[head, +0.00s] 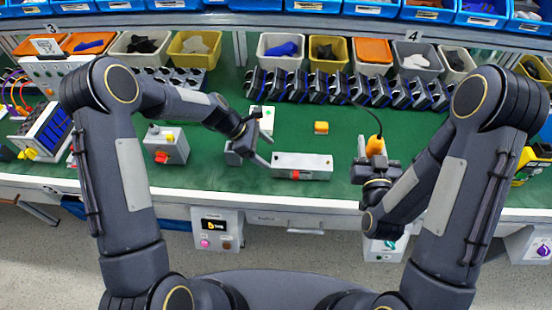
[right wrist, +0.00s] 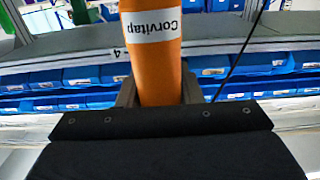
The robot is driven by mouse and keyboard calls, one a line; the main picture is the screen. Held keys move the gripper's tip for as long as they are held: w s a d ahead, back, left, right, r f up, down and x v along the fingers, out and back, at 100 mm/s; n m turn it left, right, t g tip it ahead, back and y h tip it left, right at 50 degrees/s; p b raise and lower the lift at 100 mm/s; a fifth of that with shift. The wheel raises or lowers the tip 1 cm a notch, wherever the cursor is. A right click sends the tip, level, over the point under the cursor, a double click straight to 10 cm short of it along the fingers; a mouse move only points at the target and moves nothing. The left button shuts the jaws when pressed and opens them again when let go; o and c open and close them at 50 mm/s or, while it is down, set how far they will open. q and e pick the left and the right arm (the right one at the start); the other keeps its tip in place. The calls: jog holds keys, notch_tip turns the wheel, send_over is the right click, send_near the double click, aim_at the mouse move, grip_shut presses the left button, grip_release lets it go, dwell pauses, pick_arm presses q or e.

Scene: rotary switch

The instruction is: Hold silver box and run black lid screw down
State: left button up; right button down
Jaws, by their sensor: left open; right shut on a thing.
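A long silver box (head: 302,160) with a small red part on its front lies near the front edge of the green bench. My left gripper (head: 249,160) is open at the left end of this box, one finger close to its corner; I cannot tell whether they touch. My right gripper (head: 376,160) is shut on an orange electric screwdriver (head: 375,146), held upright to the right of the box. In the right wrist view the orange screwdriver body (right wrist: 155,70) carries a "Corvitap" label; its tip is out of sight. I cannot make out a black lid or its screw.
A grey box (head: 165,146) with red and yellow parts stands at left. A row of black-blue units (head: 345,90) lines the back. A dark cable rises from the screwdriver.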

aim_at(274, 158)
pick_arm(q)
jog(key=shift+b+x, duration=2)
jog(key=shift+x, duration=1.6)
jog(key=shift+r, duration=0.1)
jog(key=c, duration=1)
jog(key=o, duration=1.3)
jog(key=shift+c, duration=0.2)
jog(key=c, duration=1.2)
